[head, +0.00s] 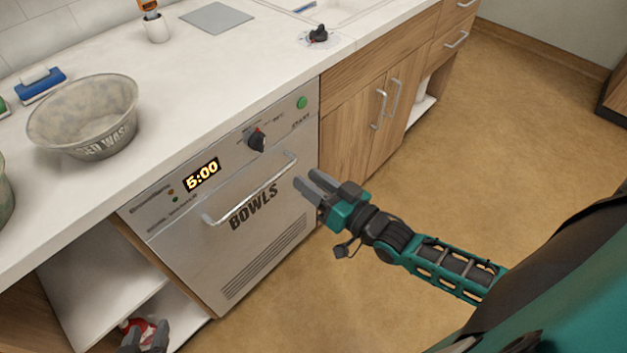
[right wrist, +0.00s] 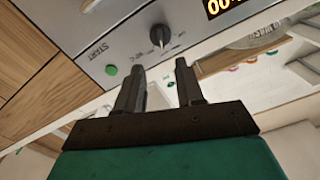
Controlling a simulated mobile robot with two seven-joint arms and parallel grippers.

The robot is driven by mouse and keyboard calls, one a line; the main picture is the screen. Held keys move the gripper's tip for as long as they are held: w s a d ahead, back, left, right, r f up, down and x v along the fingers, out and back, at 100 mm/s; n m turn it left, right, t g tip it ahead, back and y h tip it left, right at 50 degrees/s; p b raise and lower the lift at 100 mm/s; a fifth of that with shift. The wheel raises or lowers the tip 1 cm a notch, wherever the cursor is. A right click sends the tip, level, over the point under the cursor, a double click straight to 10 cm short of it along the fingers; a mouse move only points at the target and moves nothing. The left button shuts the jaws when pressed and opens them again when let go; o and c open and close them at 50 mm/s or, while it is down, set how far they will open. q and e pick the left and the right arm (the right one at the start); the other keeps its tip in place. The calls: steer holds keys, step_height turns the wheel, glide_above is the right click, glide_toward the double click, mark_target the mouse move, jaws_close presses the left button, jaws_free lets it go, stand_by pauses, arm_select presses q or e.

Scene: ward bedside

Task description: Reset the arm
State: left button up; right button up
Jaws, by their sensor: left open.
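My right gripper (head: 307,180) reaches in from the right in the head view, in front of the right side of the bowl washer's steel door. In the right wrist view its two fingers (right wrist: 158,75) stand apart with nothing between them. The washer's dial and green start button show beyond them. My left gripper (head: 146,336) shows only at the bottom left edge of the head view, open, in front of the low open shelf. Its arm is out of view.
The washer (head: 265,235) has a protruding door handle (head: 250,190), a dial (head: 257,140) and a display reading 5:00. A grey bed-wash bowl (head: 85,115) stands on the white counter (head: 205,75). The floor (head: 520,130) at the right is clear.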

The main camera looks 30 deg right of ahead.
stand_by(0.5)
steer(key=s+a+f+n+g+h, duration=0.2)
steer(key=s+f+g+h, duration=0.2)
steer(key=s, duration=0.7)
step_height(320, 180, down, 3)
steer(key=shift+a+n+g, duration=0.3)
steer(key=shift+a+g, duration=0.05)
steer(key=shift+g, duration=0.75)
